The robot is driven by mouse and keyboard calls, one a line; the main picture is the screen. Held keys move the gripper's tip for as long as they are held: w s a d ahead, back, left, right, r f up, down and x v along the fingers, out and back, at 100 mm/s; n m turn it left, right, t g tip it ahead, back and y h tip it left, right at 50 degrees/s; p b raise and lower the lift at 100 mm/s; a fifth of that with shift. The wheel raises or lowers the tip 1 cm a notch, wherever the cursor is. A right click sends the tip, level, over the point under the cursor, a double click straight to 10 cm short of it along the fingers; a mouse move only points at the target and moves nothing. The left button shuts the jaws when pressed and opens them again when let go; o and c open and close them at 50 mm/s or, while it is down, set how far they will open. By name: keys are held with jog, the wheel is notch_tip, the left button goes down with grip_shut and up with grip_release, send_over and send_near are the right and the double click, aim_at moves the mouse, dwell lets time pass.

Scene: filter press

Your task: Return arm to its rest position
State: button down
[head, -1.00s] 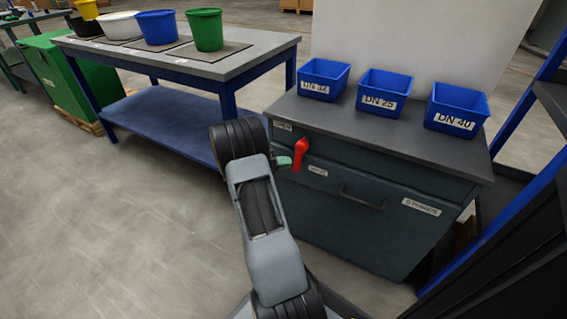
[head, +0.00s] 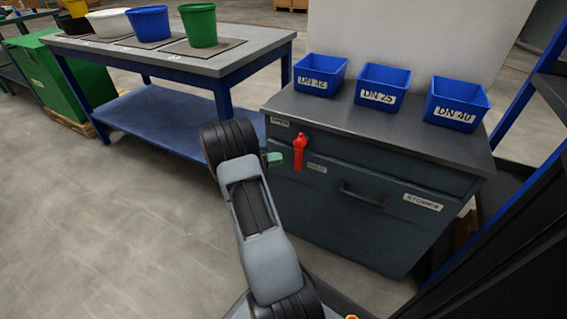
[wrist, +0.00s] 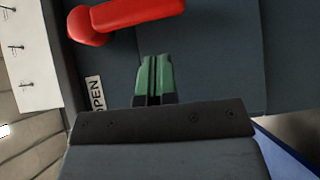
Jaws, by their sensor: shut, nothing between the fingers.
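My gripper (head: 274,158) is in front of the upper left of the dark grey cabinet. Its green fingers (wrist: 153,78) are together and hold nothing. A red handle (head: 299,152) on the cabinet front hangs nearly straight down, just right of the fingers in the head view. The handle also shows at the top of the wrist view (wrist: 140,10), with a gap between it and the fingertips. My arm reaches up from the bottom of the head view, bent at the elbow.
The grey cabinet (head: 345,228) carries blue bins labelled DN 32 (head: 320,75), DN 25 (head: 383,87) and DN 40 (head: 457,103). A blue-legged table (head: 240,62) with several buckets stands at the left. Open floor (head: 90,230) lies at lower left.

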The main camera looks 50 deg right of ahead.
jog(key=p+v, duration=0.3)
jog(key=v, duration=0.7)
jog(key=s+a+r+n+t+y+p, duration=0.2)
jog(key=s+a+r+t+y+p, duration=0.2)
jog(key=a+r+p, duration=0.5)
jog(key=s+a+r+n+t+y+p, duration=0.3)
jog(key=a+r+p, duration=0.7)
jog(key=r+p, duration=0.5)
jog(key=s+a+r+n+t+y+p, duration=0.2)
jog(key=s+a+r+t+y+p, duration=0.3)
jog(key=r, duration=1.8)
jog(key=a+t+y+p, duration=0.2)
jog(key=a+p, duration=0.3)
jog(key=p, duration=0.2)
jog(key=shift+r+n, duration=0.35)
jog(key=shift+n, duration=0.05)
jog(key=shift+s, duration=0.1)
